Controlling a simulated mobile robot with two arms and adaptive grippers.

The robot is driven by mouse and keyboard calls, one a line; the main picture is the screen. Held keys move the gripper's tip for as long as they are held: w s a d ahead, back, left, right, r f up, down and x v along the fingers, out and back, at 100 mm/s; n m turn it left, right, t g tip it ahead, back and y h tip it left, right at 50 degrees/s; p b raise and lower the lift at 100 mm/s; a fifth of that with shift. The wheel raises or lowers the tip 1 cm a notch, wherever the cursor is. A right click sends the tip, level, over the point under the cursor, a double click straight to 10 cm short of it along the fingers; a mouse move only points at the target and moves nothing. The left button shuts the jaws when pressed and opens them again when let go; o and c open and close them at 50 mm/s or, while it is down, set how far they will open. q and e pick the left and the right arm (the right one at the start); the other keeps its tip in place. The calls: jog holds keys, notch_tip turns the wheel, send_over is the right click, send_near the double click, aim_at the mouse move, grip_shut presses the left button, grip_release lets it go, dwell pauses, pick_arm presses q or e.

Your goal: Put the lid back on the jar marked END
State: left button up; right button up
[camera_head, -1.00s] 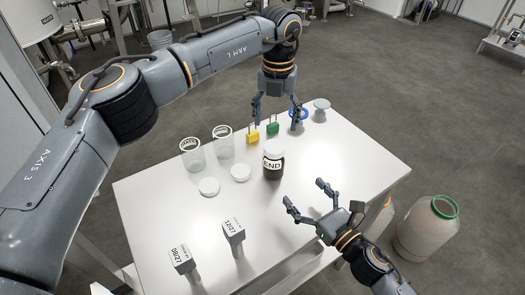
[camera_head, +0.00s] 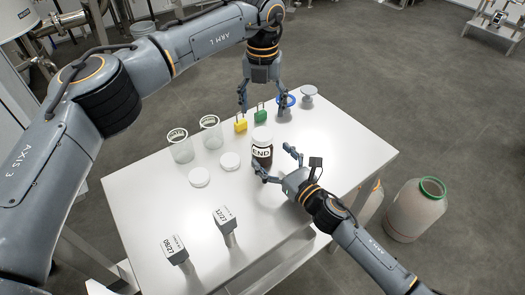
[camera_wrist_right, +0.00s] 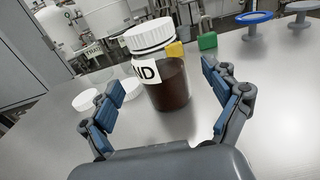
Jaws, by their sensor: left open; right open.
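The jar marked END (camera_head: 262,153) stands upright on the white table, with dark brown contents. In the right wrist view the jar (camera_wrist_right: 168,88) has a white ribbed lid (camera_wrist_right: 148,36) on its top. Two flat white lids, one (camera_head: 200,177) left of the other (camera_head: 230,161), lie on the table left of the jar. My right gripper (camera_head: 274,160) is open and empty, low at the jar's near right side; its fingers frame the jar in the wrist view, apart from it. My left gripper (camera_head: 264,108) is open and empty above the table behind the jar.
Two clear empty jars (camera_head: 181,150) (camera_head: 211,134) stand at the back left. A yellow padlock (camera_head: 240,124), a green padlock (camera_head: 260,116), a blue ring-topped piece (camera_head: 285,100) and a grey stand (camera_head: 308,93) line the back. Two date stamps (camera_head: 175,250) (camera_head: 225,222) stand in front.

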aim_at(262, 134)
jog(key=shift+x, duration=2.3)
grip_shut()
pick_arm(q)
jog(key=m, duration=0.4)
jog(key=shift+m, duration=0.3)
jog(key=shift+f, duration=4)
jog(key=c, duration=1.2)
